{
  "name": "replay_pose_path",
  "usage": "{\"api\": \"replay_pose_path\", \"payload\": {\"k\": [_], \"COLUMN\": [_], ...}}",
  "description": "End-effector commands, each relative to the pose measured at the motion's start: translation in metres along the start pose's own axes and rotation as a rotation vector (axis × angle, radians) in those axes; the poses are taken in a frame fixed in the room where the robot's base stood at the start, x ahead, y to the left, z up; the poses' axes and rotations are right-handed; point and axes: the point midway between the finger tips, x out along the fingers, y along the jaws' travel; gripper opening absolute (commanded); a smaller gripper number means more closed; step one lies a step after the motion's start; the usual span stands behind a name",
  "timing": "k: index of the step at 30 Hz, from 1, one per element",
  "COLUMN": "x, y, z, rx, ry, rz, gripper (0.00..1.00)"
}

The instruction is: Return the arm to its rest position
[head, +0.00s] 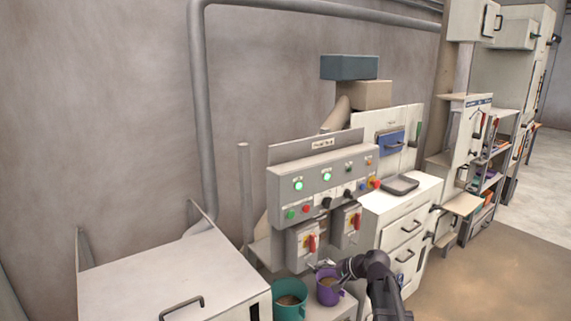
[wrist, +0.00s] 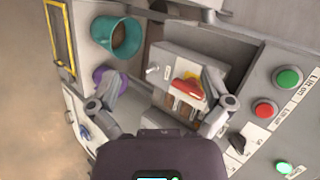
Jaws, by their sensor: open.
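My arm (head: 372,266) reaches in from the lower right of the head view. My gripper (head: 324,265) is in front of the bagger, just above the purple bucket (head: 326,293) and below the left switch box (head: 301,247). In the wrist view my gripper (wrist: 168,82) is open, its two fingers spread wide. The red switch handle (wrist: 187,90) shows between the fingers, with nothing held. I cannot tell whether a finger touches the box. The left finger partly hides the purple bucket in the wrist view.
A teal bucket (head: 290,307) with brown contents stands left of the purple one. The control panel (head: 320,185), two green lamps lit, is above. A second switch box (head: 345,226) sits right. A white cabinet (head: 405,240) stands right of my arm; a pale box (head: 165,280) stands left. Open floor (head: 470,280) lies lower right.

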Motion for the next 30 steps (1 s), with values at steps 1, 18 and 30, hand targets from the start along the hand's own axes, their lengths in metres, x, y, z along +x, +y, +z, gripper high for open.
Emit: {"api": "replay_pose_path", "payload": {"k": [1, 18, 30], "x": [-0.001, -0.054, -0.072], "y": [0.011, 0.128, 0.144], "z": [0.019, 0.135, 0.146], "rx": [-0.047, -0.495, -0.552], "ry": [-0.018, -0.247, -0.289], "rz": [0.059, 0.751, 0.874], "gripper": [1.00, 1.00, 1.00]}}
